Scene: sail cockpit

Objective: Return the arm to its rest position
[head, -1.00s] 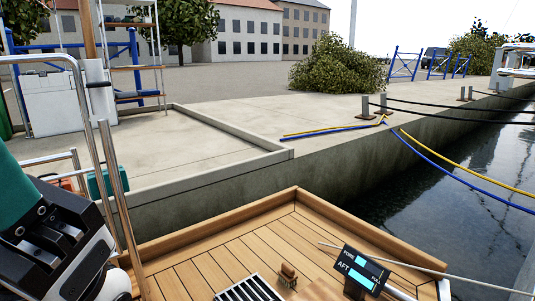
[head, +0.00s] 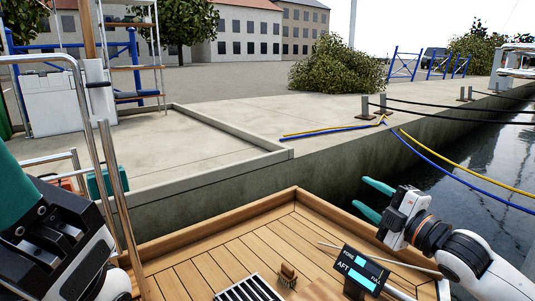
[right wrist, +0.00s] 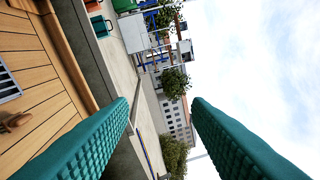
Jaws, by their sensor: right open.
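My right gripper (head: 363,195) is at the right of the head view, raised above the right edge of the wooden cockpit deck. Its two teal fingers point left and are apart, with nothing between them. In the right wrist view the same gripper (right wrist: 160,110) shows both fingers spread and empty. My left gripper (head: 25,205) is close at the left edge of the head view, partly cut off; its fingertips are out of sight.
A wooden brush (head: 288,273) and a dark grate (head: 250,288) are on the deck (head: 235,250). A FORE/AFT panel (head: 360,270) and a thin rod (head: 420,265) are below my right gripper. Steel rails (head: 85,130) stand at left. Open water is at right.

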